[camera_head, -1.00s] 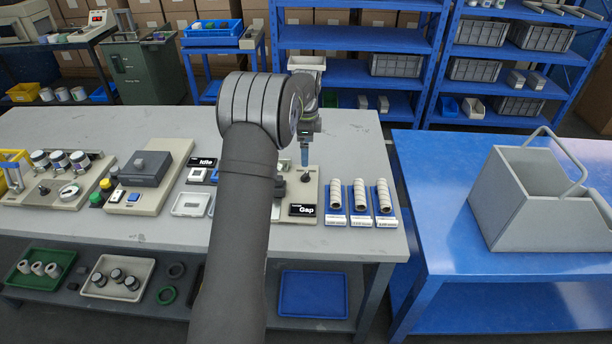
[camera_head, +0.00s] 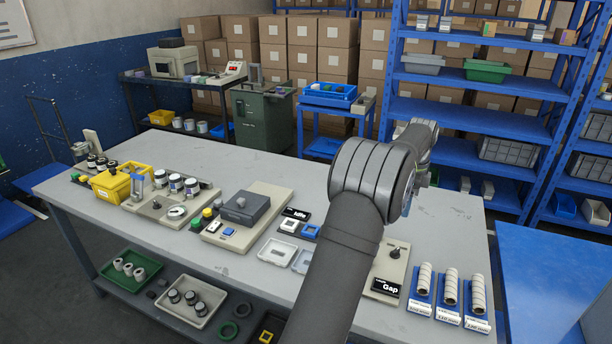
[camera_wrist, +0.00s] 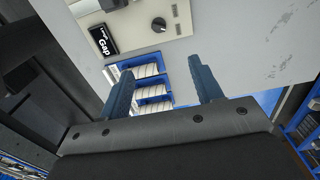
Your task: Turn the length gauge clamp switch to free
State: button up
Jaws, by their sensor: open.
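A black rotary knob (camera_head: 395,252) sits on a beige panel (camera_head: 402,270) beside a black label reading "Gap" (camera_head: 386,288). It looks like the clamp switch, but its position marking is too small to read. In the wrist view the knob (camera_wrist: 158,24) and label (camera_wrist: 102,40) show at the top, beyond the fingertips. My gripper (camera_wrist: 160,68) is open and empty, with its two blue fingers apart and touching nothing visible. In the head view my arm hides part of the panel and most of the gripper.
Stacks of white rings on blue holders (camera_head: 447,315) stand right of the panel. Small trays (camera_head: 278,251), a dark grey block unit (camera_head: 246,207) and a yellow bin (camera_head: 110,186) are on the left. The back right of the grey table (camera_head: 450,215) is clear.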

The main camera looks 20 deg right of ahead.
aim_at(396, 250)
jog(key=c, duration=0.5)
jog(key=shift+o, duration=0.2)
jog(key=f+n, duration=0.4)
jog(key=f, duration=0.2)
jog(key=f+n, duration=0.4)
jog(key=f, duration=0.2)
jog(key=f+n, duration=0.4)
jog(key=f, duration=0.1)
jog(key=shift+a+f, duration=0.2)
jog(key=shift+f, duration=0.2)
grip_shut()
